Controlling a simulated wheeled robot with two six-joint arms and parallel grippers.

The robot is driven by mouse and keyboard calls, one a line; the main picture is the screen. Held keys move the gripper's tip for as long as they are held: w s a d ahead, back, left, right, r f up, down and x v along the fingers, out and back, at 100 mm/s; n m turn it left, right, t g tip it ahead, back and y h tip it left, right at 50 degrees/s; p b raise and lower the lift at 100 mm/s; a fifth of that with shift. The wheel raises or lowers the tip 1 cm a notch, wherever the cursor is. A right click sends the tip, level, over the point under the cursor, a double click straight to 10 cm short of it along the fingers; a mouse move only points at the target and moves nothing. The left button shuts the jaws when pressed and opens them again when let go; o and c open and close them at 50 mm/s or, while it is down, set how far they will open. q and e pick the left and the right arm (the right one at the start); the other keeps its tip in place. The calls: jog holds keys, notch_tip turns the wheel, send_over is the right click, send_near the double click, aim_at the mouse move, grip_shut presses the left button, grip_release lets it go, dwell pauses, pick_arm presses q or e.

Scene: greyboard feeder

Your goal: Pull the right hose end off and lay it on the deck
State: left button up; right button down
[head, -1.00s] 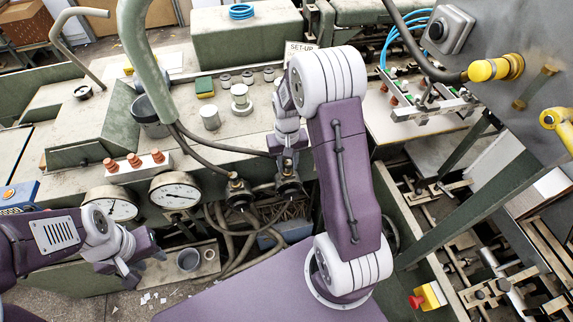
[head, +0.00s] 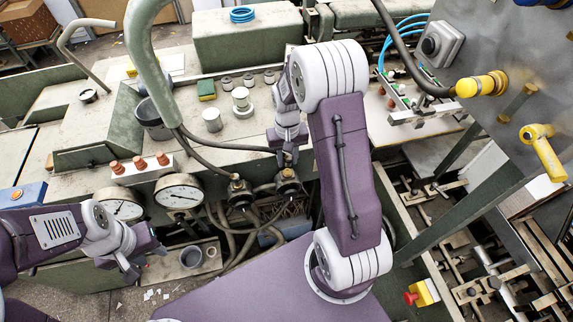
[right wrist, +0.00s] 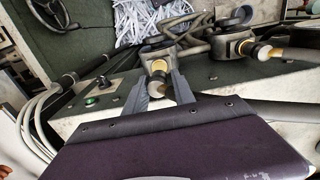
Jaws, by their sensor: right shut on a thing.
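Two dark hoses run down from the green pipe to two valve fittings at the front of the machine. My right gripper (head: 288,158) is just above the right fitting (head: 288,184), at the right hose end. In the right wrist view its fingers (right wrist: 162,90) are closed around the hose end (right wrist: 159,68), which shows a brass collar at the fitting. I cannot tell whether it is still seated. The left hose end sits on the left fitting (head: 239,191); its brass collar (right wrist: 262,51) shows in the right wrist view. My left gripper (head: 147,262) appears open and empty, at lower left.
Two gauges (head: 180,190) and orange-capped knobs (head: 140,164) stand left of the fittings. Bare deck lies between them.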

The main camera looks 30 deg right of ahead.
jog(key=shift+r+p, duration=0.8)
jog(key=shift+r, duration=0.25)
jog(key=shift+s, duration=0.1)
